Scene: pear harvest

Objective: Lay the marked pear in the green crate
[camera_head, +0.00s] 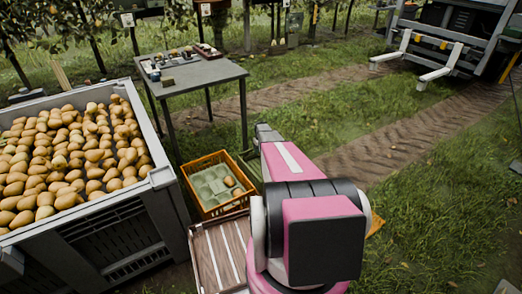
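A green crate (247,164) stands on the grass just right of the orange crate. Only part of its left side shows; my pink arm hides the rest, so I cannot see what lies in it. The orange crate (187,187) holds a pale green moulded tray (207,183) with a couple of pears (230,182) at its right side. I cannot make out a mark on any pear. My arm reaches forward over the green crate's right side. Its fingers do not show, so I cannot see whether it holds anything.
A large grey bin (120,234) full of pears stands at the left. A grey table (201,74) with small items stands behind the crates. A slatted wooden crate (207,262) is in front of the orange crate. Open grass lies to the right; a vehicle (450,35) stands beyond.

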